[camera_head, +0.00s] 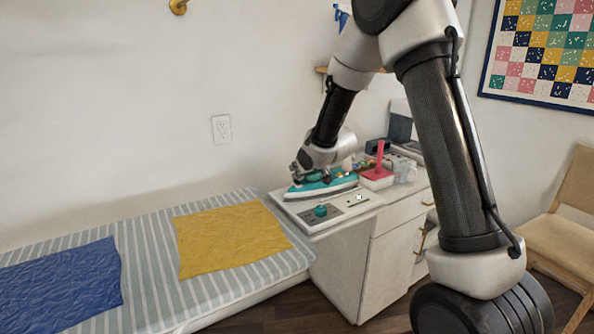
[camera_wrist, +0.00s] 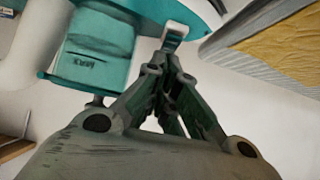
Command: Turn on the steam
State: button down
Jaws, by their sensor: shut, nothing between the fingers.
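A teal steam iron (camera_head: 330,186) rests on a white panel (camera_head: 292,207) at the end of the padded board. It also shows in the wrist view as a teal body (camera_wrist: 97,45) with small dark lettering. A teal round knob (camera_head: 320,211) and a small light slider (camera_head: 358,197) sit on the panel in front of the iron. My gripper (camera_head: 303,171) is at the iron's left end and hides part of it. In the wrist view my gripper (camera_wrist: 168,66) is shut and empty, its tips close to a pale tab (camera_wrist: 175,34) on the iron; contact is unclear.
The striped board (camera_head: 150,245) at left carries a yellow cloth (camera_head: 230,238) and a blue cloth (camera_head: 62,288). A pink-handled item (camera_head: 378,176) and other small things crowd the cabinet (camera_head: 396,262) behind the iron. A wooden chair (camera_head: 562,220) stands at right.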

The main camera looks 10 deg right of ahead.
jog(key=shift+w+a+f+g, duration=0.1)
jog(key=shift+w+f+g, duration=0.1)
jog(key=shift+f+g, duration=0.1)
jog(key=shift+s, duration=0.15)
jog(key=shift+s+d, duration=0.25)
jog(key=shift+s, duration=0.45)
jog(key=shift+r, duration=0.1)
